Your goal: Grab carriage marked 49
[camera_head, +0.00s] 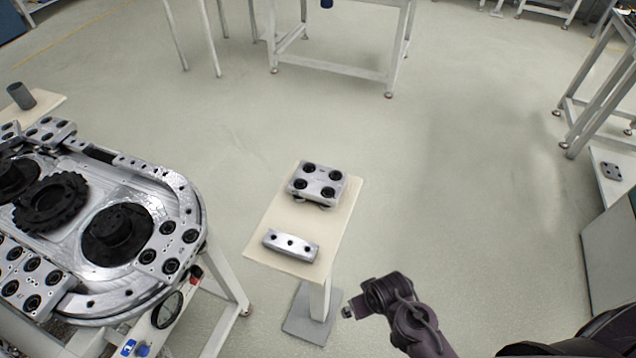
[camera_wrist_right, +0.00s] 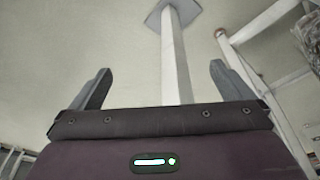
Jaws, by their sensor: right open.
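A silver carriage (camera_head: 317,184) with several black rollers sits on the far part of a small cream stand (camera_head: 340,232) in the head view. No number is readable on it. More carriages, such as this one (camera_head: 168,248), sit on the ring track (camera_head: 185,190) at the left; their marks are not readable either. My right gripper (camera_head: 349,312) is in front of the stand, to its lower right, apart from it. In the right wrist view its two fingers (camera_wrist_right: 158,85) are spread with nothing between them. The stand's post (camera_wrist_right: 174,60) shows beyond them. My left gripper is not in view.
A silver bar with several holes (camera_head: 291,246) lies on the near part of the stand. A dark cylinder (camera_head: 21,96) stands on a board at far left. White-framed tables (camera_head: 335,68) stand at the back. Floor right of the stand is clear.

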